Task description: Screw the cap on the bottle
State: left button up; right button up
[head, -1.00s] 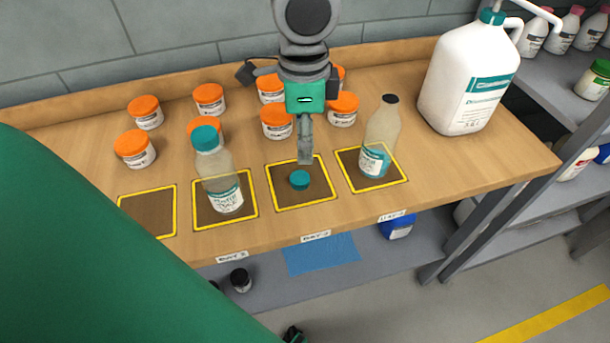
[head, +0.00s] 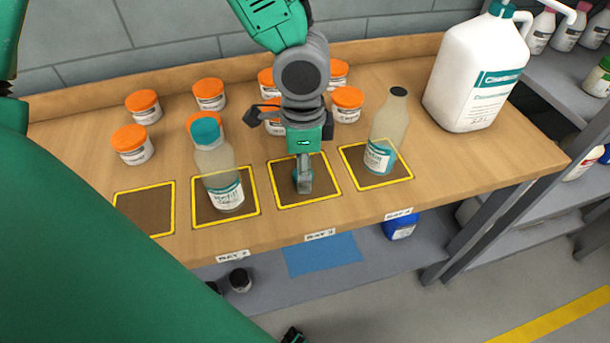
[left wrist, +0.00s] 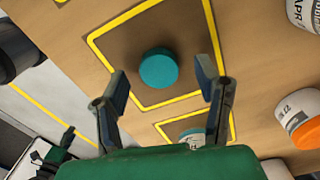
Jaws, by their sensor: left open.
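The teal cap (left wrist: 158,68) lies on a brown yellow-edged square (left wrist: 190,30) on the bench. My left gripper (head: 303,186) points down over that square and is open. In the left wrist view the cap shows beyond and between the spread fingers (left wrist: 162,80), with no visible contact. In the head view the gripper mostly hides the cap. A clear bottle (head: 386,130) with a dark top and no teal cap stands upright on the square to the right. Another bottle (head: 218,170), with a teal cap on, stands on the square to the left.
Several orange-lidded jars (head: 133,145) stand behind the squares. A large white pump jug (head: 470,80) stands at the back right. The leftmost square (head: 146,208) is empty. A lower shelf and side shelving lie beyond the bench edge.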

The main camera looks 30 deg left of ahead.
pick_arm(q)
jog(key=shift+a+f, duration=0.2)
jog(key=shift+f, duration=0.4)
jog(key=shift+a+f, duration=0.1)
jog(key=shift+a, duration=0.05)
jog(key=shift+d, duration=0.6)
jog(key=c, duration=0.8)
jog(key=shift+o, duration=0.2)
jog(key=shift+a, duration=0.2)
pick_arm(e)
jog(key=shift+f, duration=0.15)
pick_arm(q)
jog(key=shift+a, duration=0.1)
pick_arm(e)
jog(key=shift+a, duration=0.1)
